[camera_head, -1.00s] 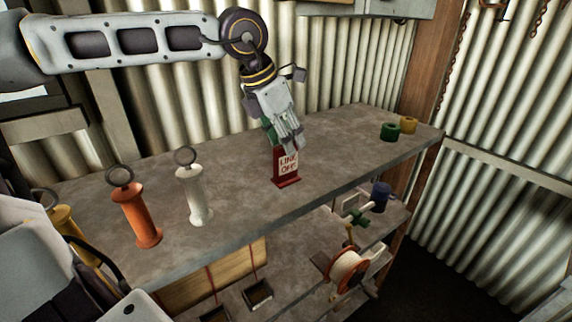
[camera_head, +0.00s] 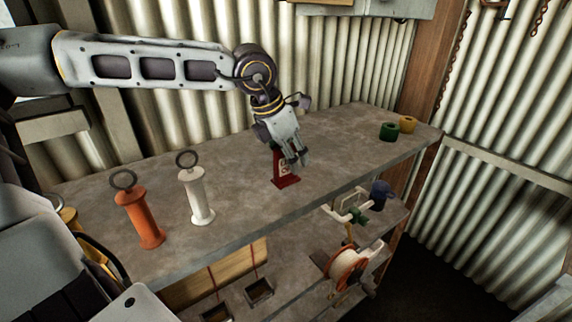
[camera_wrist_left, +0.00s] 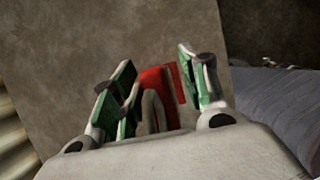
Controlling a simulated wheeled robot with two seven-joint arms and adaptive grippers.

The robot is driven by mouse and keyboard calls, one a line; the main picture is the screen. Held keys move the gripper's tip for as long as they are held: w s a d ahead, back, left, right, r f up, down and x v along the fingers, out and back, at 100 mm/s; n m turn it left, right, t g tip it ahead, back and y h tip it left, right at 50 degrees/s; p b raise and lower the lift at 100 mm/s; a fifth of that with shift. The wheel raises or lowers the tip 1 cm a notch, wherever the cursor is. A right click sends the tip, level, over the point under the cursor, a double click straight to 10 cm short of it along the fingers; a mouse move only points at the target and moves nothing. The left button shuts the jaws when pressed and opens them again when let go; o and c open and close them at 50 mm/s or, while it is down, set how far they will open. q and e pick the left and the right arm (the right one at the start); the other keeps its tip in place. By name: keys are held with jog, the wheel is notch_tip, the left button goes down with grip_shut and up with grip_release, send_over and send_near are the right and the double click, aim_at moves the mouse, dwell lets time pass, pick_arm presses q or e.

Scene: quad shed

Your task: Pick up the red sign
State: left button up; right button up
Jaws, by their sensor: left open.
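The red sign (camera_head: 286,181) stands upright on the grey shelf top, on its red foot. My left gripper (camera_head: 295,161) is at the sign's upper part and hides most of its white lettered face. In the left wrist view, my left gripper (camera_wrist_left: 160,88) is open, with green-padded fingers spread apart. The red sign (camera_wrist_left: 156,80) shows between the fingers there, with part of it hidden behind a pale part of the gripper. I cannot tell whether a finger touches it. My right gripper is not in view.
On the shelf top (camera_head: 240,217), an orange spool-shaped handle (camera_head: 139,219) and a white one (camera_head: 197,197) stand to the left. Green (camera_head: 389,132) and yellow (camera_head: 408,124) rings sit at the far right. A corrugated wall (camera_head: 345,70) rises behind. A cable reel (camera_head: 346,268) is below.

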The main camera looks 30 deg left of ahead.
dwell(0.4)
pick_arm(q)
grip_shut()
jog(key=shift+r, duration=0.15)
jog(key=shift+r+b, duration=0.7)
jog(key=shift+r, duration=4.2)
